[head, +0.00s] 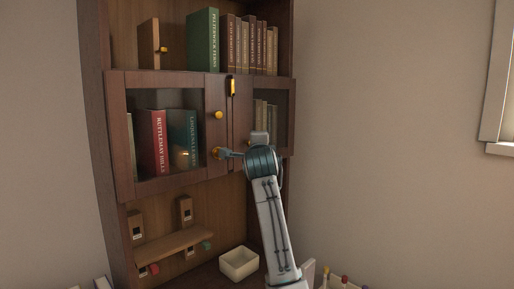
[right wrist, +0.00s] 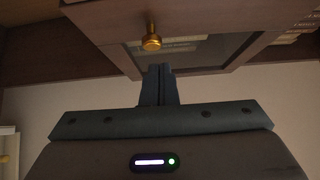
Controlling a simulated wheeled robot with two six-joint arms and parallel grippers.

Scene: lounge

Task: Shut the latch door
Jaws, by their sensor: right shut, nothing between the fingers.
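A brown wooden cabinet has a glazed left door (head: 205,95) and a glazed right door (head: 290,100). A dark latch with a yellow part (head: 232,87) sits upright near the line where the doors meet. A round brass knob (head: 218,115) is on the left door's right stile. My left gripper is not in view.
Books stand on the upper shelf (head: 202,40) and behind the glass. A white square bowl (head: 239,264) stands at the bottom. A window (head: 498,85) is at the far right.

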